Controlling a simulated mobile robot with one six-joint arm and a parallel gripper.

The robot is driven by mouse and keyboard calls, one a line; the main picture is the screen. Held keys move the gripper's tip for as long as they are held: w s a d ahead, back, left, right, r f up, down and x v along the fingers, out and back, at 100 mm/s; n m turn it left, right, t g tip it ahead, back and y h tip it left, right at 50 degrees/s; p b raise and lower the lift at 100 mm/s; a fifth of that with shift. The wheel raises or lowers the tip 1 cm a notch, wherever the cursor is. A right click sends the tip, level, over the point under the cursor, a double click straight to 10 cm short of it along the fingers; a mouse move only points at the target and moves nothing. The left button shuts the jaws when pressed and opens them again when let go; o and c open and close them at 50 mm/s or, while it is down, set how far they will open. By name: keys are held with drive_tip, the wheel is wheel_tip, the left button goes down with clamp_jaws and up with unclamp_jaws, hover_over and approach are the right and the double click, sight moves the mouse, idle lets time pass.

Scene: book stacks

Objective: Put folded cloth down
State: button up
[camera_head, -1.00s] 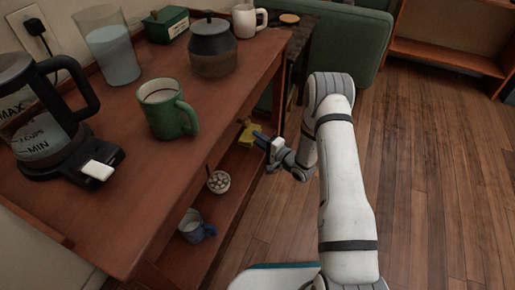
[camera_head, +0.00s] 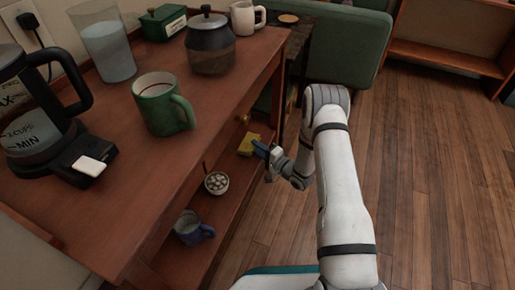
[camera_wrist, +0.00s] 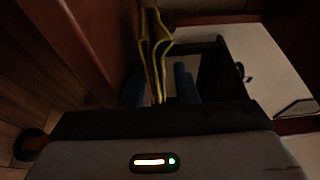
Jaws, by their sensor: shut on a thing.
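The folded cloth (camera_head: 249,145) is small and yellow, at the open side of the cabinet below its wooden top. My gripper (camera_head: 260,149) is shut on it, reaching in from the right. In the wrist view the cloth (camera_wrist: 156,48) shows edge-on as thin yellow folds between my dark blue fingers (camera_wrist: 160,88). The lower shelf (camera_head: 215,215) lies under the wooden top. I cannot tell whether the cloth touches this shelf.
A bowl with white lumps (camera_head: 216,182) and a blue mug (camera_head: 192,229) stand on the lower shelf, nearer than the cloth. The top (camera_head: 215,105) holds a green mug (camera_head: 162,105), a dark pot (camera_head: 210,45) and a coffee maker (camera_head: 50,135). Wooden floor (camera_head: 430,180) is clear on the right.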

drive_tip(key=o, duration=1)
drive_tip(key=shift+r, duration=0.1)
drive_tip(key=shift+c, duration=0.2)
drive_tip(key=shift+o, duration=0.3)
drive_tip(key=shift+a, duration=0.1)
